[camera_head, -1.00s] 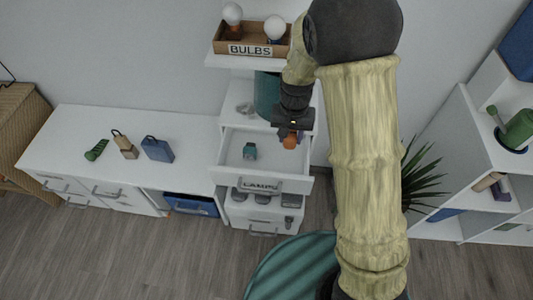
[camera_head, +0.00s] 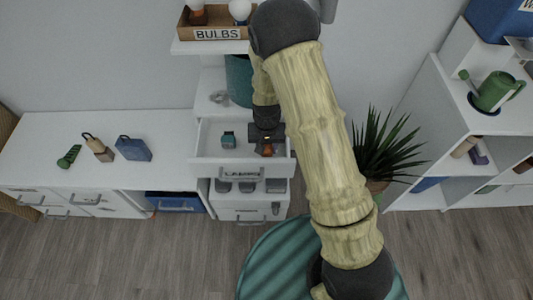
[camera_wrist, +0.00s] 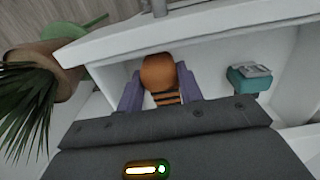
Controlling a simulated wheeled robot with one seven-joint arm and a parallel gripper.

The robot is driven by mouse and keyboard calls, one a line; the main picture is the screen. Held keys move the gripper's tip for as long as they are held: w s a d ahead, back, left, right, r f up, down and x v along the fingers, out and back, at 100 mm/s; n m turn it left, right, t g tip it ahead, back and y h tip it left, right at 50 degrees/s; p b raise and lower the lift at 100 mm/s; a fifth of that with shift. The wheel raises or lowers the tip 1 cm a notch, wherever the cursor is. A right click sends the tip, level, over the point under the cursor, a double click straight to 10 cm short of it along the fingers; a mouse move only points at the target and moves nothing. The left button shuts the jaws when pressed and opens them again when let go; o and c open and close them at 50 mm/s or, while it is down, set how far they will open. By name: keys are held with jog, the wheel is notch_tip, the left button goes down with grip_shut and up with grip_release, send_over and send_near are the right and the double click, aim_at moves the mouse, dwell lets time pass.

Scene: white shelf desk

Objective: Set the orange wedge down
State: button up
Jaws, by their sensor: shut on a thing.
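The orange wedge (camera_wrist: 159,72) shows in the wrist view as a rounded orange piece with dark bands below it. My gripper (camera_wrist: 160,90) is shut on it, with a purple finger on each side. In the head view my gripper (camera_head: 267,146) is over the right part of the open white drawer (camera_head: 203,167), and a bit of orange shows below it. I cannot tell whether the wedge touches the drawer floor. A small teal object (camera_head: 228,140) lies in the drawer to the left of my gripper, and it shows at the right in the wrist view (camera_wrist: 249,78).
The drawer floor between the teal object and my gripper is clear. A shelf with a bulbs box (camera_head: 211,34) overhangs behind. A plant (camera_head: 385,145) stands to the right. A green item (camera_head: 69,157), a tan padlock-like block (camera_head: 98,148) and a blue one (camera_head: 133,148) sit on the left desktop.

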notch_tip(320, 180, down, 4)
jog(key=shift+r+b, duration=0.2)
jog(key=shift+b, duration=0.15)
jog(key=shift+w+f, duration=0.1)
jog(key=shift+f, duration=0.05)
jog(key=shift+a+f, duration=0.1)
jog(key=shift+a, duration=0.05)
jog(key=o, duration=0.9)
jog(key=shift+o, duration=0.7)
jog(key=shift+d, duration=0.2)
